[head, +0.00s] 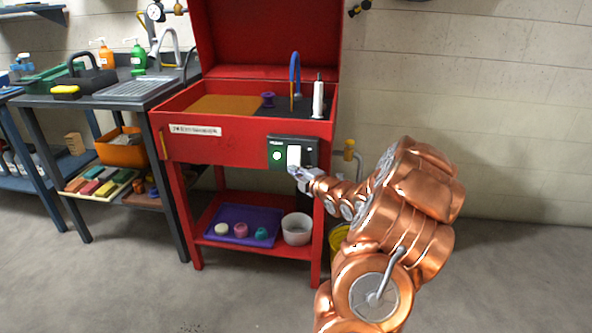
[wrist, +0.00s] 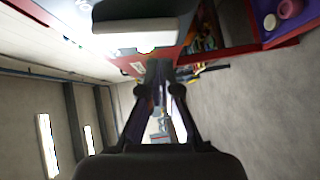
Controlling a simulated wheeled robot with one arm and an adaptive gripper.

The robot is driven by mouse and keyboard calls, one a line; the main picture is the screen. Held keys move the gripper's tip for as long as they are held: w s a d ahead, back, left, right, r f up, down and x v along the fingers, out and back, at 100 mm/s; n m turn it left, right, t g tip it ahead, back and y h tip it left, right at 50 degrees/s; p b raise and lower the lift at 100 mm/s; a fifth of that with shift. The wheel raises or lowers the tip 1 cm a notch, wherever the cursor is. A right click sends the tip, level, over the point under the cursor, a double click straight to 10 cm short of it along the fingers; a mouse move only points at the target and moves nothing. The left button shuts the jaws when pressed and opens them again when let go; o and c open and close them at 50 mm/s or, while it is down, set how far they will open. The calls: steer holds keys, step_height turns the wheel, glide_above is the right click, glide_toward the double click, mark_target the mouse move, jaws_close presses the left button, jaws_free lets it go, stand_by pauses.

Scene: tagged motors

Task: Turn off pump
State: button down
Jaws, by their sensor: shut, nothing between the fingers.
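A red parts washer (head: 215,140) stands in the middle of the head view with its lid up. A dark switch box (head: 307,145) is on its front panel at the right. The box has a white switch paddle (head: 294,156) and a round green-white light (head: 277,155). My gripper (head: 297,173) is shut and empty, just below the paddle. I cannot tell whether it touches the paddle. In the wrist view the closed fingers (wrist: 158,72) point up the picture, below a large pale block (wrist: 140,32), which looks like the paddle seen close.
The lower shelf holds a purple tray (head: 265,218) and a white bucket (head: 296,229). A dark sink bench (head: 110,98) stands left. Floor at right is clear.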

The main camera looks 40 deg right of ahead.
steer(key=shift+w+d+f, duration=0.2)
steer(key=shift+w+d, duration=0.3)
steer(key=shift+d, duration=0.25)
steer(key=shift+w+d+f+b, duration=0.1)
steer(key=shift+w+d+b, duration=0.1)
steer(key=shift+b, duration=1)
steer(key=shift+s+a, duration=0.1)
